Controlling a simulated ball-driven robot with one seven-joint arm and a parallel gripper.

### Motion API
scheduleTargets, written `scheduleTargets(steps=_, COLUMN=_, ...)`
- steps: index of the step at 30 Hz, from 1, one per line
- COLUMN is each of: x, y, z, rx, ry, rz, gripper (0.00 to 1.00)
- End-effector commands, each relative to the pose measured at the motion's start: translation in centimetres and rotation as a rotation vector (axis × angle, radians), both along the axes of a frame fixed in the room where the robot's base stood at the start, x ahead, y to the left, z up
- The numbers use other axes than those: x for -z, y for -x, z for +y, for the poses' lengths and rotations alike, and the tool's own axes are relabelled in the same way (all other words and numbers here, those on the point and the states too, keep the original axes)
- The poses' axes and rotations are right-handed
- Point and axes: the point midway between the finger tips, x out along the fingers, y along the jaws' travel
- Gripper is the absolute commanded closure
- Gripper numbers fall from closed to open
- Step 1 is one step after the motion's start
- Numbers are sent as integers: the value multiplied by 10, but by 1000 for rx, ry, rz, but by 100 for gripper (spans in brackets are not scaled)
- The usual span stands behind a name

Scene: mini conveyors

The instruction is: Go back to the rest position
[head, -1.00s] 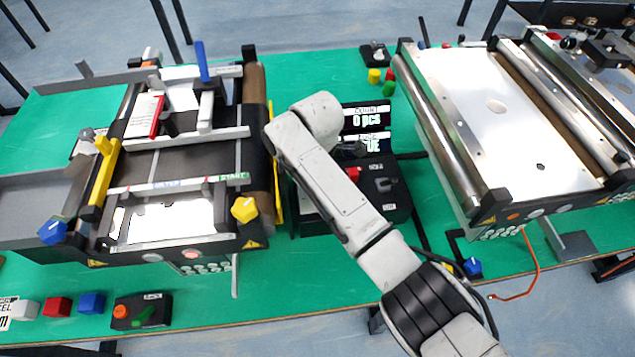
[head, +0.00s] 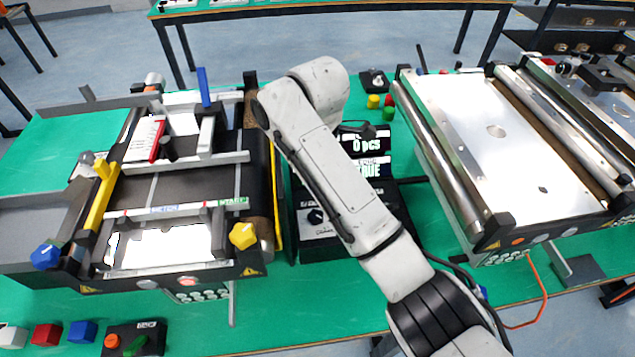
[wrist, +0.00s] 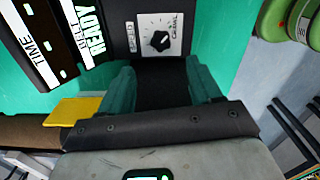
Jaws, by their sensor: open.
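My gripper (wrist: 165,88) shows in the wrist view with its two greenish fingers apart and nothing between them. A dark control box with a speed knob (wrist: 159,41) lies just beyond the fingertips. In the head view my arm rises from the bottom right and bends over near the middle; its far end and the gripper are hidden behind the arm's own links. The control box (head: 318,232) stands below and behind the arm, with a counter display (head: 366,146) reading 0 pcs partly covered by the arm.
Coloured cubes (head: 47,335) lie front left.

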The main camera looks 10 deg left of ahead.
Motion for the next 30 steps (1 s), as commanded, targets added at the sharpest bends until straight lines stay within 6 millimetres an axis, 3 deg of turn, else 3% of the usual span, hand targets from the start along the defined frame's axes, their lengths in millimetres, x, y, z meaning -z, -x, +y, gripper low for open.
scheduleTargets(steps=14, x=7, y=3, z=-3, rx=21, ry=-7, rz=3, gripper=36)
scheduleTargets(steps=20, x=56, y=31, z=-28, rx=226, ry=-73, rz=28, gripper=36)
scheduleTargets(steps=24, x=95, y=62, z=-59, rx=462, ry=-128, rz=46, gripper=36)
scheduleTargets(steps=30, x=134, y=105, z=-106, rx=774, ry=-172, rz=65, gripper=36)
